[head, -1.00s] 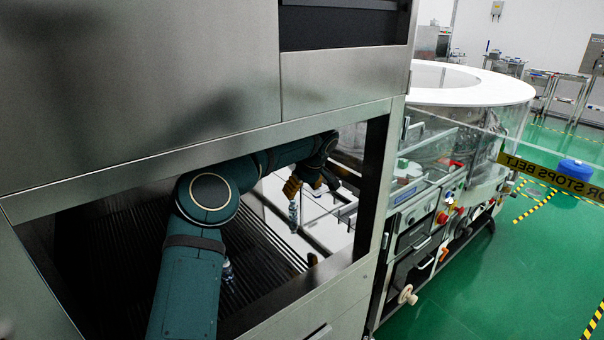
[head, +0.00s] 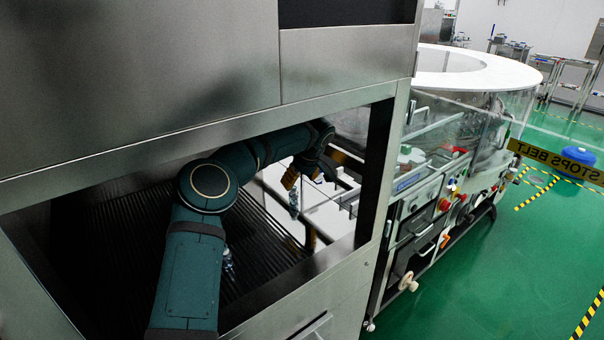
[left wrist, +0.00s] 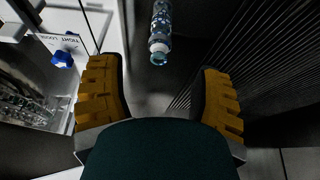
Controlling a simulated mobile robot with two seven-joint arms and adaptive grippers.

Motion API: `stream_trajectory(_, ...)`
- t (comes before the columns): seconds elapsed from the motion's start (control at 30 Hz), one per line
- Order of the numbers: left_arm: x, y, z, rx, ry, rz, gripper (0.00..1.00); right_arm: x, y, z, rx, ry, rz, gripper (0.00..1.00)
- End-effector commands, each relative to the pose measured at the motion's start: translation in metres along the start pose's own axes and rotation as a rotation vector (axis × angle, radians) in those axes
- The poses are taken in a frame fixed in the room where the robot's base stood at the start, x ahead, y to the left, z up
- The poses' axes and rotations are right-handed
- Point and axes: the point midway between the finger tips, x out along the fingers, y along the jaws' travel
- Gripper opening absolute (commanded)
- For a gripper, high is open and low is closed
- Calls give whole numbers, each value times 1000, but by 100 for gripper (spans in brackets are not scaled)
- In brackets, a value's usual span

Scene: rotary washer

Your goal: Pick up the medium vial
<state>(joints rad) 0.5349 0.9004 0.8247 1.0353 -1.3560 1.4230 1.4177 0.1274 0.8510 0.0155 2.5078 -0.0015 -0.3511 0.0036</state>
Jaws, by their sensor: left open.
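A clear vial with bluish contents and a pale cap (left wrist: 160,30) stands out ahead of my left gripper (left wrist: 158,68) in the left wrist view, between the lines of its two yellow fingers. The fingers are wide apart and nothing is between them. In the head view a slim clear vial (head: 294,203) shows just below the fingers of the left gripper (head: 312,171); contact cannot be told there. A second small vial (head: 228,260) shows beside my left forearm on the dark ribbed surface. Which one is the medium vial cannot be told. My right gripper is not in view.
My left arm reaches through an opening in a steel cabinet (head: 330,290); its frame and post are close around the arm. A dark ribbed conveyor surface (head: 262,235) lies inside. The rotary washer with a white ring top (head: 525,78) stands right.

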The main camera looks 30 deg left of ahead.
Motion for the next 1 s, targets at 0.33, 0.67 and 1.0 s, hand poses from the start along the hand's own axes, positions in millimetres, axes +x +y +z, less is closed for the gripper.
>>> stream_trajectory(0.33, 65, 0, 1, -1, -4, -1, 66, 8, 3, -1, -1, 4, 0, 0)
stream_trajectory(0.67, 95, 0, 0, -1, -1, 0, 66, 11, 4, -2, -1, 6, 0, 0)
stream_trajectory(1.0, 96, 0, 0, -1, 0, 1, 66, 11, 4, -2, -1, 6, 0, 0)
